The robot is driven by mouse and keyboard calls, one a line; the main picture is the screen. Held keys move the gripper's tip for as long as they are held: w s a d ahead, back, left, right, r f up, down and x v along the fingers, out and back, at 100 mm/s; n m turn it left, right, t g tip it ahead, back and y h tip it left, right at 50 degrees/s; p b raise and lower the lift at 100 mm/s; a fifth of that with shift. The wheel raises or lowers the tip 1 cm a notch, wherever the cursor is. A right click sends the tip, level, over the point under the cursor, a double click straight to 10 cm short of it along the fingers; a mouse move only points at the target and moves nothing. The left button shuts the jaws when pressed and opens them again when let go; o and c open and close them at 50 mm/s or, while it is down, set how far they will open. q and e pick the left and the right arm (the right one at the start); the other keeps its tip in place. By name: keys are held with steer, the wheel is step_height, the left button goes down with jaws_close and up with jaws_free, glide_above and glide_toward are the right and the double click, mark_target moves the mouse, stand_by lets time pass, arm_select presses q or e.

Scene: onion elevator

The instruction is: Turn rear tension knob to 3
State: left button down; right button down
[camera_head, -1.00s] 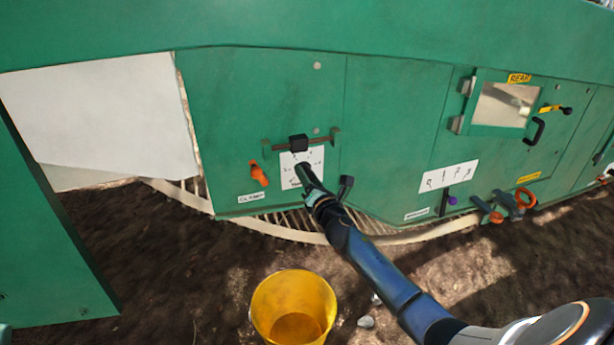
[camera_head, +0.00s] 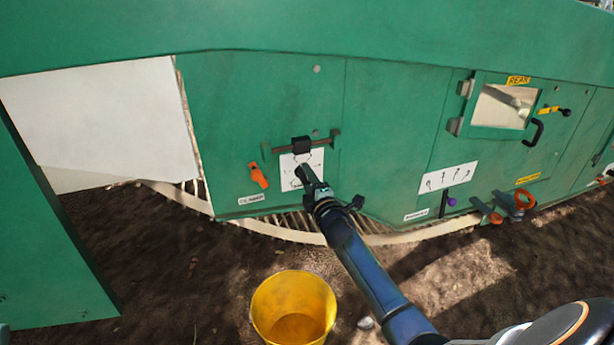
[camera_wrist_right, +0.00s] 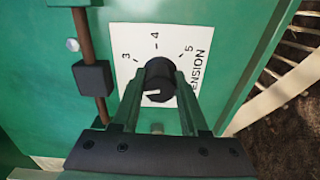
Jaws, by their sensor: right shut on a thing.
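The black tension knob (camera_wrist_right: 159,78) sits on a white plate (camera_wrist_right: 138,40) printed with 3, 4, 5 and partly hidden "TENSION" lettering. A white mark on the knob lies toward its left side in the right wrist view. Which number it points at is unclear, since a finger covers the lower left of the dial. My right gripper (camera_wrist_right: 155,88) is shut on the knob, one finger on each side. In the head view, my right gripper (camera_head: 303,172) reaches the white plate (camera_head: 312,158) on the green panel and hides the knob. My left gripper is out of view.
A black block (camera_head: 301,144) on a brown rod sits just above the plate. An orange handle (camera_head: 258,175) is to its left. A yellow bucket (camera_head: 293,305) stands on the soil below. A purple-tipped lever (camera_head: 450,201) and orange-handled valve (camera_head: 522,199) are farther right.

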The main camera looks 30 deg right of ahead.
steer(key=m+p, duration=0.1)
steer(key=m, duration=0.3)
steer(key=shift+m, duration=0.3)
steer(key=shift+m+p, duration=0.65)
steer(key=shift+m, duration=0.85)
steer(key=shift+f, duration=0.1)
steer(key=shift+c, duration=2.1)
jaws_free()
steer(key=shift+s, duration=0.15)
